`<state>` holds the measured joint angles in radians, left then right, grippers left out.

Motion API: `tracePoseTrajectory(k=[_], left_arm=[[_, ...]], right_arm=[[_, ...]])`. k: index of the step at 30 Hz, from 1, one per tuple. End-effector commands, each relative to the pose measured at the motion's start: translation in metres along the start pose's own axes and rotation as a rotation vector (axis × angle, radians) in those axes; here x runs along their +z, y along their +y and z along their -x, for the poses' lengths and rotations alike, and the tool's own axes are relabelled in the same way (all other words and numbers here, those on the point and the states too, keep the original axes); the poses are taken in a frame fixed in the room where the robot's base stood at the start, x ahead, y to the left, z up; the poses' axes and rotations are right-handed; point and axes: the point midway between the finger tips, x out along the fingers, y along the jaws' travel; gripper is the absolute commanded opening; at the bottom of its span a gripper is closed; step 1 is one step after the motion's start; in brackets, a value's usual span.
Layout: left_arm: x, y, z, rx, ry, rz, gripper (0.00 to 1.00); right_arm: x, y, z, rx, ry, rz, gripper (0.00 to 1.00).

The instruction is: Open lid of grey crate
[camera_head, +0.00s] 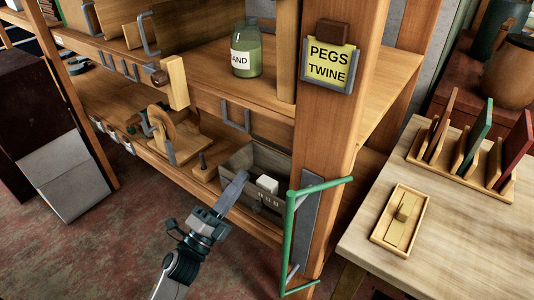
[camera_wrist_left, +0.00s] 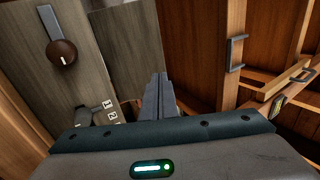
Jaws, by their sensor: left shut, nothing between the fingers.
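The grey crate (camera_head: 262,206) stands on the lower shelf, left of the thick wooden post. From above I see into its top, past a raised grey back panel; I cannot tell whether that panel is its lid. A white block (camera_head: 267,183) shows at its front part. My left gripper (camera_head: 240,177) is shut and empty, its long fingers reaching over the crate's left part and hiding some of it. In the left wrist view the shut fingers (camera_wrist_left: 158,80) point between grey wooden panels (camera_wrist_left: 128,45); the left panel bears a brown knob (camera_wrist_left: 62,52). My right gripper is not in view.
A green bar handle (camera_head: 291,235) stands out from the post, close right of the crate. A wooden wheel device (camera_head: 163,130) sits left on the same shelf. A green jar (camera_head: 246,52) stands on the shelf above. A pale table (camera_head: 470,240) is at right.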

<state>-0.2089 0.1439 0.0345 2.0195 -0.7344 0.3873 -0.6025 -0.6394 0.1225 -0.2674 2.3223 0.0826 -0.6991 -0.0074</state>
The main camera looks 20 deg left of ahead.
Motion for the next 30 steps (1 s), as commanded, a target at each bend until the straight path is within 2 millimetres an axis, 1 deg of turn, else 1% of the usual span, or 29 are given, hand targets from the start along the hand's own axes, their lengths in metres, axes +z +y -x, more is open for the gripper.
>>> tracePoseTrajectory(k=[1, 4, 8, 17, 23, 26, 30], left_arm=[[0.002, 0.006, 0.009, -0.006, -0.009, 0.012, 0.0], [0.006, 0.005, 0.016, -0.012, -0.016, 0.025, 0.0], [0.006, 0.004, 0.017, -0.014, -0.017, 0.03, 0.0], [0.006, 0.004, 0.015, -0.013, -0.016, 0.028, 0.0], [0.007, 0.003, 0.004, -0.014, -0.016, 0.027, 0.0], [0.007, 0.002, -0.007, -0.015, -0.015, 0.027, 0.0], [0.007, 0.001, -0.029, -0.016, -0.015, 0.026, 0.0]], right_arm=[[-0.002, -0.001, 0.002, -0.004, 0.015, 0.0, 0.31], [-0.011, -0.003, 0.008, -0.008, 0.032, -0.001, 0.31], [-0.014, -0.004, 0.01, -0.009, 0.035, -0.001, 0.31], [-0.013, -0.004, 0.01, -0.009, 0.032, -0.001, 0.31], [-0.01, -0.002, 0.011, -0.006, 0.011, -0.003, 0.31], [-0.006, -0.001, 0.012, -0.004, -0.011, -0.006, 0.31], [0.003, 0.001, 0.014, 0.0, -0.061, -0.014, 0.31]])
